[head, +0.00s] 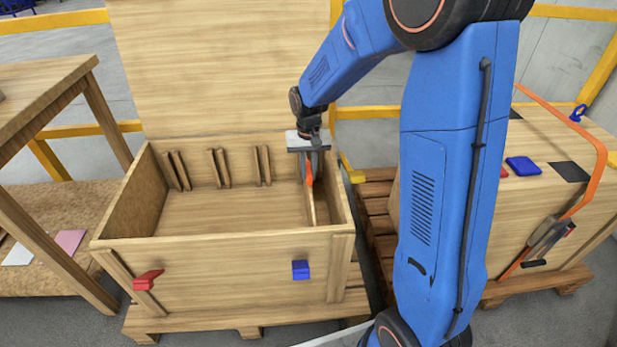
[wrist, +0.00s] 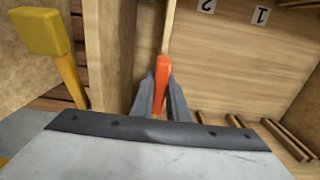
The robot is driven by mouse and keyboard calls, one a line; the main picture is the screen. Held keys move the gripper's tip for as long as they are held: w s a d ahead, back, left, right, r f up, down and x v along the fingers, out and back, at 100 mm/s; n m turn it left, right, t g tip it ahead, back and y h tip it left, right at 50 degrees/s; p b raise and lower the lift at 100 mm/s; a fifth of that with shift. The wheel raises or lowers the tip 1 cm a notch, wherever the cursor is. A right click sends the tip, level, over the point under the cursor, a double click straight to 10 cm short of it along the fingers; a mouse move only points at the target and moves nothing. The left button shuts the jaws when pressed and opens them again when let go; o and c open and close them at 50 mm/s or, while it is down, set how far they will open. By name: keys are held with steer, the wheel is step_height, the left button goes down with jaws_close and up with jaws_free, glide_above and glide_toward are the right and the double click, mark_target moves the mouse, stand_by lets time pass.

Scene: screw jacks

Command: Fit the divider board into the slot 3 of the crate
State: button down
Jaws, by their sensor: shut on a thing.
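The divider board (head: 310,205) is a thin light wooden panel, upright inside the wooden crate (head: 215,248) near its right wall. My gripper (head: 309,172) is shut on the board at its orange grip. In the wrist view, the orange grip (wrist: 162,80) sits between my fingers (wrist: 160,103), and the board's thin edge (wrist: 170,28) runs away from it. Pairs of slot rails (head: 262,166) stand on the crate's back wall, left of the board. Labels "2" (wrist: 207,6) and "1" (wrist: 262,15) show; no "3" label is readable. The board's lower edge is hidden.
The crate's raised lid (head: 215,65) stands behind it. A red latch (head: 148,280) and a blue latch (head: 301,270) are on its front. A wooden table (head: 45,95) is at left, another crate (head: 565,215) at right.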

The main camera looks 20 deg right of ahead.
steer(key=shift+f, duration=1.15)
steer(key=c, duration=1.7)
jaws_free()
steer(key=shift+f, duration=0.15)
